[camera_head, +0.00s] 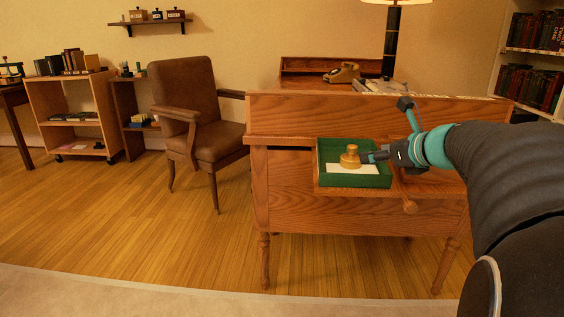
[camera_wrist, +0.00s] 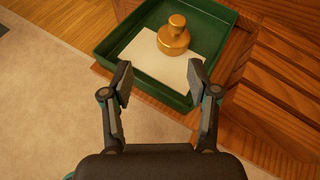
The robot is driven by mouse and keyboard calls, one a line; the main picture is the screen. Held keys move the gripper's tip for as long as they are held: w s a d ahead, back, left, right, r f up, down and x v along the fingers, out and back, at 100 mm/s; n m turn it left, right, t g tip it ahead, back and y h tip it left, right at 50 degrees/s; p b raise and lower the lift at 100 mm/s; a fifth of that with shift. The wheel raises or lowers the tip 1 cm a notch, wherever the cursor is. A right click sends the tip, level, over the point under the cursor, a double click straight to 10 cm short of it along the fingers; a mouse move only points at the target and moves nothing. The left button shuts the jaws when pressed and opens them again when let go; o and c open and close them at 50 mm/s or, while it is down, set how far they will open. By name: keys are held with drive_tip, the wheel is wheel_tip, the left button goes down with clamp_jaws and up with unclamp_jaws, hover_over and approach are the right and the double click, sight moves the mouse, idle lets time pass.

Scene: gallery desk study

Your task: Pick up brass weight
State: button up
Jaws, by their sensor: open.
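The brass weight (camera_head: 349,157) has a round body with a knob on top and stands upright on a white sheet (camera_head: 345,168) in a green tray (camera_head: 328,180). In the wrist view the brass weight (camera_wrist: 173,36) is at the top centre, beyond the fingertips. My gripper (camera_head: 374,156) reaches in from the right, close beside the weight. In the wrist view my gripper (camera_wrist: 161,82) is open, its two fingers apart with nothing between them, over the tray's near edge (camera_wrist: 150,86).
The tray sits at the front of a wooden desk (camera_head: 350,210). A lamp (camera_head: 391,45) and a telephone (camera_head: 342,72) stand on the desk top. A brown leather armchair (camera_head: 188,95) is to the left, with open wooden floor (camera_head: 140,215) in front.

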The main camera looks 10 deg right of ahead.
sight(355, 150)
drive_tip(key=shift+w+d+r+m, duration=0.1)
drive_tip(key=shift+w+d+m, duration=0.2)
drive_tip(key=shift+d+m, duration=0.25)
drive_tip(key=shift+w+d+r+m, duration=0.1)
drive_tip(key=shift+w+d+m, duration=0.2)
drive_tip(key=shift+d, duration=0.35)
drive_tip(key=b+x, duration=0.1)
drive_tip(key=x, duration=1.2)
drive_tip(key=shift+w, duration=0.2)
drive_tip(key=shift+r+t, duration=0.1)
drive_tip(key=shift+t, duration=0.2)
clamp_jaws()
